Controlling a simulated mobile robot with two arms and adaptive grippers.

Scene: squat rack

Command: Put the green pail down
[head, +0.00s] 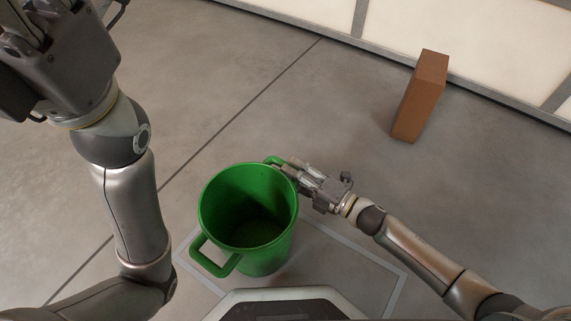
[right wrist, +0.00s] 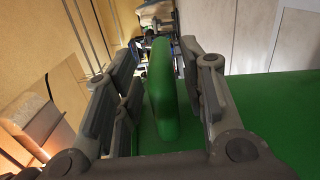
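The green pail (head: 246,207) is empty and looks roughly upright in front of my base, over the outlined square on the floor. Whether its bottom touches the floor is hard to tell. One side handle faces the lower left. My right gripper (head: 284,168) is at the other handle, on the pail's upper right side. In the right wrist view this green handle (right wrist: 162,95) stands between the two fingers, with gaps showing beside it, so the gripper looks open around it. My left gripper (head: 45,50) is raised at the top left, away from the pail; its fingertips are not clear.
A brown box-like block (head: 420,98) stands on the grey floor at the upper right. Pale wall panels (head: 445,25) run along the back. A light-lined square (head: 385,288) is marked on the floor around the pail. The floor between pail and block is clear.

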